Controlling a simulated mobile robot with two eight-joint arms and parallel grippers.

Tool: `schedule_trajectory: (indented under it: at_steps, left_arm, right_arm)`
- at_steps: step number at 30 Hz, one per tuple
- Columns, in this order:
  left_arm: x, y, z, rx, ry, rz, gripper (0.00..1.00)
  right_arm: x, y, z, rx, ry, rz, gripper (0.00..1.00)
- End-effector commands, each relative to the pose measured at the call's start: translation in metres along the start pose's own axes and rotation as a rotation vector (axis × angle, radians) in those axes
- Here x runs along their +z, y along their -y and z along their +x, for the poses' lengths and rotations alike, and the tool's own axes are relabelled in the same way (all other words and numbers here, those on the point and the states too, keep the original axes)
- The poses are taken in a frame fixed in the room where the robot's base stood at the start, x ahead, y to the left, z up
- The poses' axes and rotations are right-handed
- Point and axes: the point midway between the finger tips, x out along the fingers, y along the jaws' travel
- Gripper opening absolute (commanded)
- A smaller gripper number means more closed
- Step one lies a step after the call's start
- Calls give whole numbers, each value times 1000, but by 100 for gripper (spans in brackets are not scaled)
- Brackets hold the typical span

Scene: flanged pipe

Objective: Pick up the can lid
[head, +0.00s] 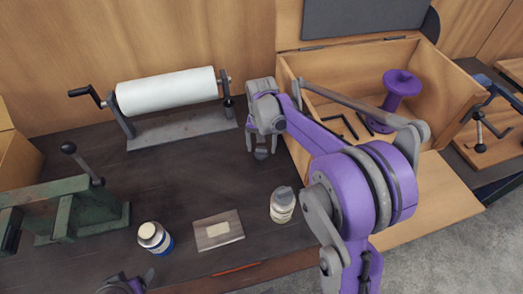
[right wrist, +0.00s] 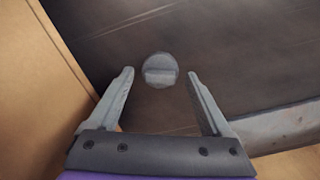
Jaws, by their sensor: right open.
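The can lid is a small grey round disc (right wrist: 160,70) with a raised bar across it, lying flat on the dark bench top. In the head view the lid (head: 261,154) shows small between the fingers of my right gripper (head: 262,149). In the right wrist view my right gripper (right wrist: 162,100) is open and empty, pointing down over the bench. The lid lies between the lines of its two fingers, just beyond the tips, touching neither. A purple and dark part of my left arm shows at the bottom edge of the head view; its jaws cannot be made out.
An open wooden box (head: 457,98) holding a purple flanged spool (head: 400,90) stands close on the right. A white roll on a stand (head: 166,91) is behind left. A green vise (head: 62,210) stands left.

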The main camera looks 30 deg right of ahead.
Motion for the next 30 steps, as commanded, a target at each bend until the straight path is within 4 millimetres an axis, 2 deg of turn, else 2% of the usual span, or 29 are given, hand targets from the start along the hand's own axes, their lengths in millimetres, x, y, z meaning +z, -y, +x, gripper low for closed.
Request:
schedule_trajectory:
  at_steps: [4,5,18,26,30]
  left_arm:
    - [0,0,0,0,0,0,76]
    - [0,0,0,0,0,0,76]
    - [0,0,0,0,0,0,76]
    - [0,0,0,0,0,0,76]
    - [-1,0,-1,0,-1,0,76]
  right_arm:
    - [0,0,0,0,0,0,83]
    - [0,0,0,0,0,0,79]
    - [0,0,-1,0,0,0,0]
    - [0,0,-2,0,0,0,0]
    - [0,0,-15,0,0,0,0]
